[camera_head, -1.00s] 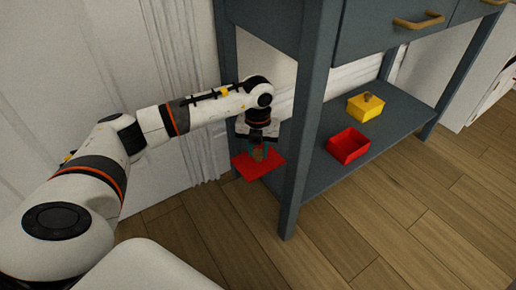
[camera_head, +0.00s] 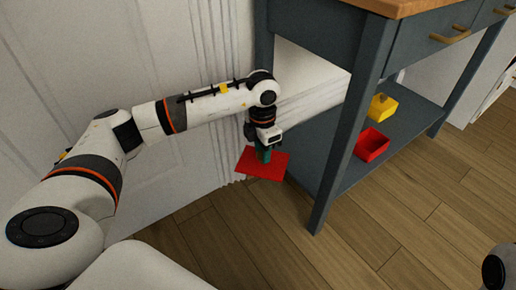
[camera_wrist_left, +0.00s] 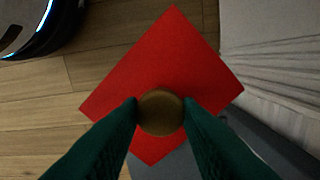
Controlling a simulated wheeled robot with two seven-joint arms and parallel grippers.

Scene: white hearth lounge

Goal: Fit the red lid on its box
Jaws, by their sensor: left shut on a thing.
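The red lid (camera_head: 274,171) is a flat square plate with a round brown knob (camera_wrist_left: 160,112). My left gripper (camera_head: 264,153) is shut on the knob, one green finger on each side, and holds the lid in the air to the left of the shelf's front leg. The wrist view shows the lid's red top (camera_wrist_left: 168,55) from above, with floor and the shelf's edge beyond it. The open red box (camera_head: 373,151) stands on the lower shelf, right of the front leg and apart from the lid. The leg hides part of the shelf between them. My right gripper is not in view.
A yellow box (camera_head: 383,109) stands behind the red box on the lower shelf (camera_head: 407,131). The front leg (camera_head: 343,150) of the blue-grey table stands between lid and red box. A white panelled wall (camera_head: 180,60) is behind my arm. The wooden floor in front is clear.

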